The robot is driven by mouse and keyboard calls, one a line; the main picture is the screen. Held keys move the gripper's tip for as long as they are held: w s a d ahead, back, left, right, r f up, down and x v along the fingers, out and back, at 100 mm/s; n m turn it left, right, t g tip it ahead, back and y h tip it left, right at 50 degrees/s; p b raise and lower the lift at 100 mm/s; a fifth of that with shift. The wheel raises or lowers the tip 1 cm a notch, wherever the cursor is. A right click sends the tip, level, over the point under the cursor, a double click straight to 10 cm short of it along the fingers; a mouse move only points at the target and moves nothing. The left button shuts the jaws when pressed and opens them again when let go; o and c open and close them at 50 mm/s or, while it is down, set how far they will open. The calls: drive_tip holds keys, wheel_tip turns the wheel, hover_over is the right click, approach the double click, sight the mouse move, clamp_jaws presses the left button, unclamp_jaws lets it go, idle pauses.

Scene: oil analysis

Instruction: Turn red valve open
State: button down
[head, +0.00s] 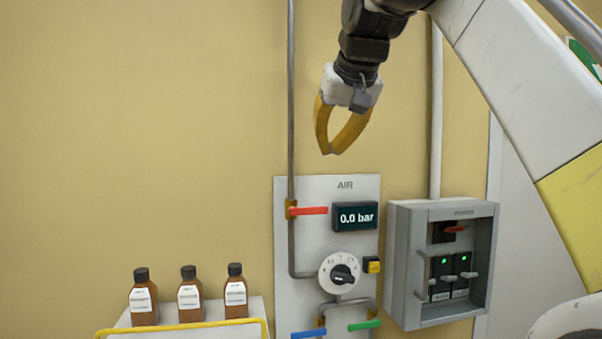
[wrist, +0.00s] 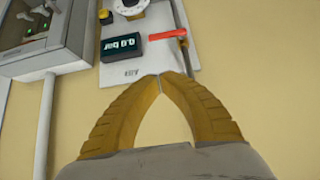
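The red valve handle (head: 308,211) lies horizontally on the AIR panel (head: 290,262), left of the display (head: 355,217) reading 0.0 bar. It joins a vertical pipe at its left end. In the wrist view, which is upside down, the red handle (wrist: 167,34) shows beyond and slightly right of the fingertips. My gripper (head: 328,152) hangs above the panel, fingertips pointing down, and holds nothing. Its yellow fingers meet at the tips, as the wrist view (wrist: 160,76) also shows. The gripper is apart from the handle.
Below are a round dial (head: 340,272), a yellow button (head: 372,265), a blue handle (head: 308,333) and a green handle (head: 364,325). A grey switch box (head: 408,265) juts out at right. Brown bottles (head: 189,297) stand on a yellow-railed shelf at lower left. The wall left of the panel is clear.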

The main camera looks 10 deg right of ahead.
drive_tip(key=shift+d+r, duration=0.1)
idle(0.3)
hover_over(308, 210)
drive_tip(key=d, duration=0.3)
drive_tip(key=f, duration=0.7)
drive_tip(key=shift+w, duration=0.2)
wheel_tip(308, 210, down, 2)
drive_tip(key=shift+f, duration=1.05)
drive_tip(key=shift+s, duration=0.15)
drive_tip(key=shift+d+f+y, duration=0.15)
drive_tip(key=shift+y, duration=0.15)
